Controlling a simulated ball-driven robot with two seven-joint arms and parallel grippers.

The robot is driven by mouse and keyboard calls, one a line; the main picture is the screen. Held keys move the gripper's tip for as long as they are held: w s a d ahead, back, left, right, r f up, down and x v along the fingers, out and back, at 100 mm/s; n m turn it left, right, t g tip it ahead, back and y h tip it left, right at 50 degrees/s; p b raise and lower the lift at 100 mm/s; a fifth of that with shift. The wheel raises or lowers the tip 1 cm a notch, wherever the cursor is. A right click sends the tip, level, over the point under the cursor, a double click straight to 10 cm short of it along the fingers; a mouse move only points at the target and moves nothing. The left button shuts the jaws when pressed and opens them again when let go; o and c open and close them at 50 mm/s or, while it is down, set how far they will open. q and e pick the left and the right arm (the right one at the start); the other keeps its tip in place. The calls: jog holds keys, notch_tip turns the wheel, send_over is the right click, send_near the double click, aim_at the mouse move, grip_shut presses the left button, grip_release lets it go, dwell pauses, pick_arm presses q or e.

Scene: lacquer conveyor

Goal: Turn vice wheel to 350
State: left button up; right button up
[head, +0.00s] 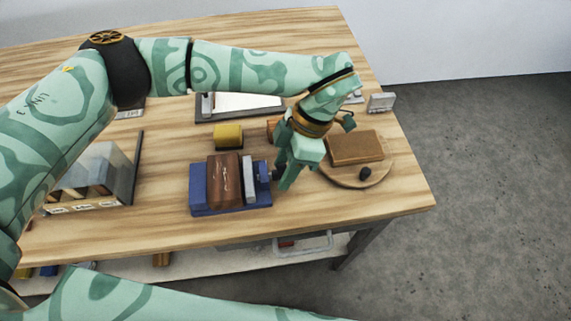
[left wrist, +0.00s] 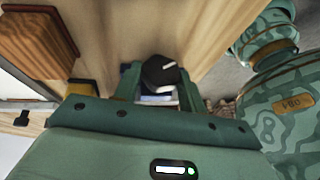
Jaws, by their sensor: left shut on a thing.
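The vice (head: 232,203) has a blue base and stands near the front edge of the table, with a red-brown block (head: 224,180) upright against its grey jaw (head: 249,179). Its dark wheel (head: 264,172) is on the right side and partly hidden by my gripper. My left gripper (head: 281,174) reaches down to the wheel. In the left wrist view, the black wheel (left wrist: 158,72) with a white mark sits between the two green fingers, which are shut on it. The mark points to the right and slightly up. I can read no number. My right gripper is out of view.
Right of the gripper is a round wooden board (head: 378,178) with a brown block (head: 356,147) and a small dark knob (head: 365,172). A yellow block (head: 228,136) stands behind the vice. A divided rack (head: 100,172) is on the left. The front-right table corner is clear.

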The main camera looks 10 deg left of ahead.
pick_arm(q)
jog(key=shift+w+f+g+h+b, duration=0.1)
jog(key=shift+w+g+h+b, duration=0.1)
jog(key=shift+g+h+b, duration=0.3)
jog(key=shift+w+f+m+g+b, duration=0.15)
jog(key=shift+m+g+b, duration=0.25)
jog(key=shift+g, duration=0.4)
jog(key=g+b, duration=0.1)
jog(key=b, duration=0.1)
jog(key=shift+w+a+f+g+b, duration=0.1)
jog(key=shift+g+b, duration=0.25)
jog(key=shift+g, duration=0.05)
jog(key=shift+g+h+b, duration=0.3)
jog(key=shift+g, duration=0.1)
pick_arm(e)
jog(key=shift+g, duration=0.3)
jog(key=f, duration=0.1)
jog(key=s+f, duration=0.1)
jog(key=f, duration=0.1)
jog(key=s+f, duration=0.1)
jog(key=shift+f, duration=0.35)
pick_arm(q)
jog(key=shift+r, duration=0.2)
jog(key=o, duration=1)
